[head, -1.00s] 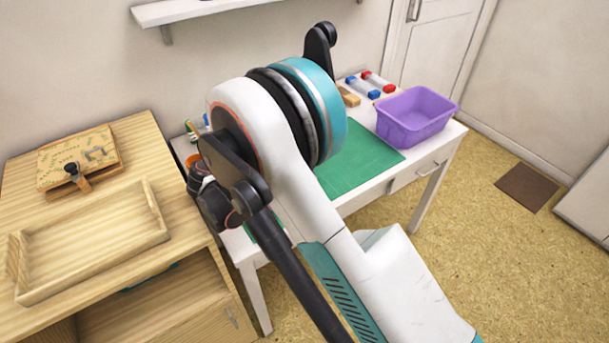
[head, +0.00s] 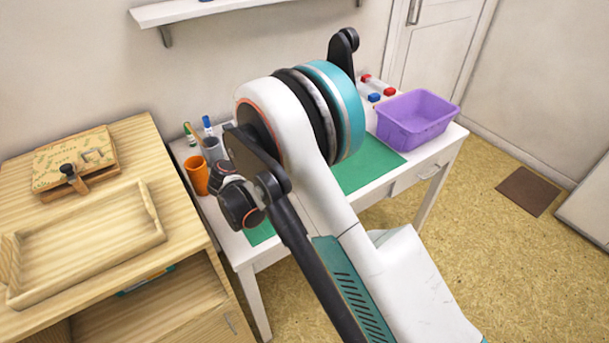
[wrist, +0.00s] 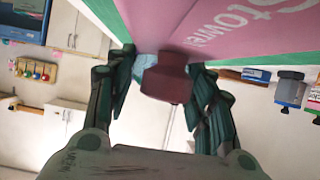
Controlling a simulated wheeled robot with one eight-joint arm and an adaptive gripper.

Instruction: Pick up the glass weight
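My gripper (wrist: 166,85) shows in the wrist view with its two dark green fingers spread apart. A dark red, knob-like object (wrist: 168,80) is between the fingers, with a visible gap on its left side; I cannot tell whether the right finger touches it. A pale blue, glassy-looking piece (wrist: 147,66) shows beside it near the left finger, partly hidden; it may be the glass weight, but I cannot be sure. In the head view my own arm hides the gripper and much of the tabletop.
A white table (head: 440,150) carries a green mat (head: 370,165), a purple bin (head: 415,118) and an orange cup (head: 196,176). A wooden tray (head: 85,245) and a wooden box (head: 75,162) are on the cabinet at left. A pink panel with lettering (wrist: 225,25) is close in the wrist view.

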